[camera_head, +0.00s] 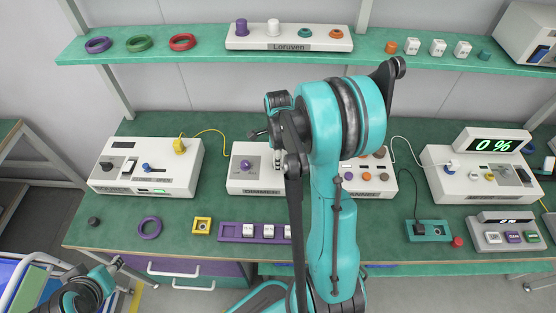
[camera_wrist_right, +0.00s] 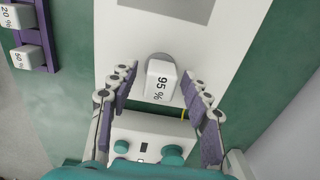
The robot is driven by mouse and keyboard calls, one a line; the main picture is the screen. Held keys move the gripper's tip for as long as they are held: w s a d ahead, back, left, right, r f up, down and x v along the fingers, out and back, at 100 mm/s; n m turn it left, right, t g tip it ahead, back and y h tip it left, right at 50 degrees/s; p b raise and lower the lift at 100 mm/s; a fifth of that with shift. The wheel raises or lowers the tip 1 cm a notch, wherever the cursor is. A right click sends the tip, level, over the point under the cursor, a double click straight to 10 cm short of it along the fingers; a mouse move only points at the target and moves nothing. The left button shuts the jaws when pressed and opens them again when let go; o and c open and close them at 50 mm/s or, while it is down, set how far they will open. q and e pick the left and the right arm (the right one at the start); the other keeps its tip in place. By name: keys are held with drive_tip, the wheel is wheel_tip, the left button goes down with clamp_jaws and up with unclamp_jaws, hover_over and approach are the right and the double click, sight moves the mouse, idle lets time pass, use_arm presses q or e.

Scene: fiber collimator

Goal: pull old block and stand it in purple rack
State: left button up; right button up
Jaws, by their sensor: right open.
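The old block (camera_wrist_right: 160,82), white and marked 95 %, stands in a round recess of a white panel (camera_wrist_right: 118,30) in the right wrist view. My right gripper (camera_wrist_right: 157,88) is open, its purple finger pads on either side of the block with gaps. The purple rack (camera_head: 229,231) lies at the table's front with several white blocks and a bare left end. It also shows in the right wrist view (camera_wrist_right: 46,46). My left gripper (camera_head: 117,262) is low at left, empty-looking and away from the table.
White instrument boxes stand left (camera_head: 180,180) and right (camera_head: 455,185). A yellow holder (camera_head: 202,226) and purple ring (camera_head: 149,228) lie left of the rack. A green shelf (camera_head: 200,55) runs above the back. The front left tabletop has free room.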

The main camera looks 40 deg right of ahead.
clamp_jaws()
drive_tip(key=shift+r, duration=0.15)
drive_tip(key=shift+r+p, duration=2.15)
drive_tip(key=shift+r, duration=0.75)
drive_tip(key=shift+f, duration=0.1)
